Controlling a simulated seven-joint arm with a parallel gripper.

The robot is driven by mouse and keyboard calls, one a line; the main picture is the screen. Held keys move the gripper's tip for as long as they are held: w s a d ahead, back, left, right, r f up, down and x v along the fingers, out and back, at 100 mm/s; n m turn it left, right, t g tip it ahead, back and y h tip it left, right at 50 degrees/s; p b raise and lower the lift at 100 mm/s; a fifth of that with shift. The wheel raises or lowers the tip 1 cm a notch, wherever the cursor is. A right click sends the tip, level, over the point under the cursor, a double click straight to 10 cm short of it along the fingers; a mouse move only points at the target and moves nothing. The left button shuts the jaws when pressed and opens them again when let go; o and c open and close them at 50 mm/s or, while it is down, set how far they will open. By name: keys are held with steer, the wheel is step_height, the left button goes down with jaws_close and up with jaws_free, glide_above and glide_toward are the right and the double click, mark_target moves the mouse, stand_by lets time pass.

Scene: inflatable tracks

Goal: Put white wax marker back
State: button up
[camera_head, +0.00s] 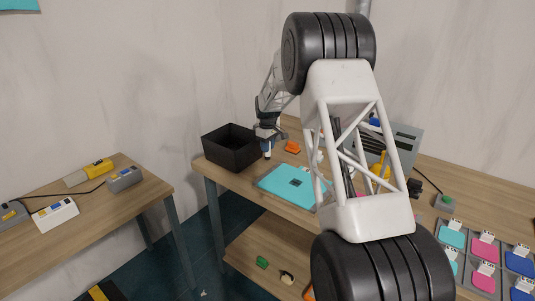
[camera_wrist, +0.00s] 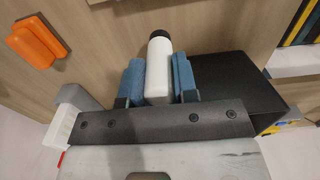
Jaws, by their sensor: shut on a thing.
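The white wax marker (camera_wrist: 159,70), a white cylinder with a dark end, sits between the two blue finger pads of my gripper (camera_wrist: 158,80) in the wrist view. My gripper is shut on it. In the head view, my gripper (camera_head: 267,142) is small, just right of the open black box (camera_head: 231,147) and over the table's back left part. The marker is barely visible there below the fingers. The box also shows in the wrist view (camera_wrist: 240,85), right of the fingers. The box's inside is mostly dark.
A turquoise sheet (camera_head: 288,185) lies on the wooden table, with an orange block (camera_head: 293,147) behind it. The orange block also shows in the wrist view (camera_wrist: 37,42). My large white arm link with black rings hides the table's middle. Colored pieces (camera_head: 485,255) stand at right.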

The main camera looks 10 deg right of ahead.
steer(key=shift+w, duration=0.1)
stand_by(0.3)
steer(key=shift+f, duration=1.75)
steer(key=shift+f, duration=0.15)
steer(key=o, duration=0.9)
step_height(320, 180, up, 12)
steer(key=shift+r, duration=0.1)
steer(key=shift+r, duration=0.1)
